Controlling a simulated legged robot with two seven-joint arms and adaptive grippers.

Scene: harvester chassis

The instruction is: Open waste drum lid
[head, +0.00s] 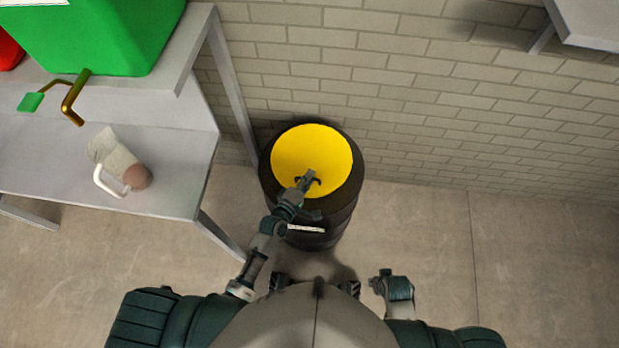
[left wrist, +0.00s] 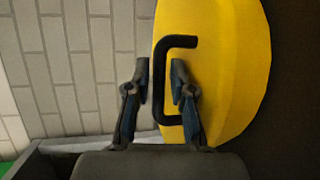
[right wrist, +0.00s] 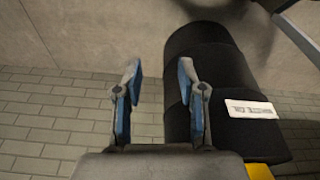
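The black waste drum (head: 333,222) stands on the floor against the wall. Its yellow lid (head: 300,148) lies on top. My left gripper (head: 309,178) is over the lid, at its black handle. In the left wrist view my left gripper (left wrist: 161,75) is open, its fingers on either side of the long bar of the handle (left wrist: 160,82); gaps show on both sides. The yellow lid (left wrist: 228,70) also shows there. My right gripper (right wrist: 161,72) is open and empty, with the drum (right wrist: 205,65) to its right. In the head view it is low, right of centre.
A brick wall (head: 420,90) is behind the drum. A grey shelf (head: 590,20) is at upper right. The floor (head: 530,250) on the right is clear.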

